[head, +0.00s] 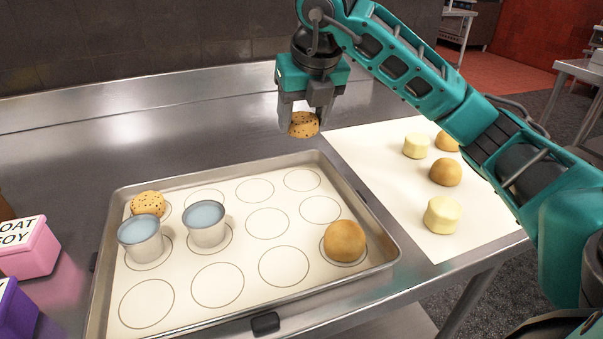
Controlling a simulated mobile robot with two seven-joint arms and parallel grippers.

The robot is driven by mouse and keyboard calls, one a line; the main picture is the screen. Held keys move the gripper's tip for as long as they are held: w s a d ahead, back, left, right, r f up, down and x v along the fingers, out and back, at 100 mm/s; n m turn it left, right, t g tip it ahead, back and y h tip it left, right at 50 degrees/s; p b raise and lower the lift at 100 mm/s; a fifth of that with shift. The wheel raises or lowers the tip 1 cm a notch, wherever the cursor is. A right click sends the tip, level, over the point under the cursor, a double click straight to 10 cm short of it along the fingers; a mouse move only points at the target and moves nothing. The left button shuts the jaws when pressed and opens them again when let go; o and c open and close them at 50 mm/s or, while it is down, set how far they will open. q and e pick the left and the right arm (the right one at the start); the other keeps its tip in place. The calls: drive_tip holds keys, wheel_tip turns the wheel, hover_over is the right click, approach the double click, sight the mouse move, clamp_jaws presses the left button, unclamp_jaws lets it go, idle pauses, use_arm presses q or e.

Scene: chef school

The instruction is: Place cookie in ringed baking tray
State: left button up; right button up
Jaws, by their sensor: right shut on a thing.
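My right gripper (306,112) is shut on a speckled brown cookie (303,125). It holds the cookie in the air near the far edge of the baking tray. The metal baking tray (383,247) has a white liner with printed rings. Another speckled cookie (148,203) sits at the tray's far left. A round brown bun (345,241) sits on a ring at the right. Several rings are bare. My left gripper is not in view.
A white sheet (403,215) right of the tray holds pale cylinders (442,215) and brown buns (445,172). A pink box (30,250) and a purple box (16,310) stand at the left. The steel counter (120,140) behind the tray is clear.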

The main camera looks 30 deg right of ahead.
sight(301, 177)
wheel_tip(301, 177, down, 10)
drive_tip(key=shift+r+b, duration=0.1)
drive_tip(key=shift+b, duration=0.5)
drive_tip(key=shift+f, duration=0.3)
drive_tip(key=o, duration=1)
drive_tip(key=shift+r, duration=0.1)
drive_tip(key=shift+o, duration=0.2)
drive_tip(key=p+v, duration=0.2)
drive_tip(key=v, duration=1)
drive_tip(key=shift+s+r, duration=0.1)
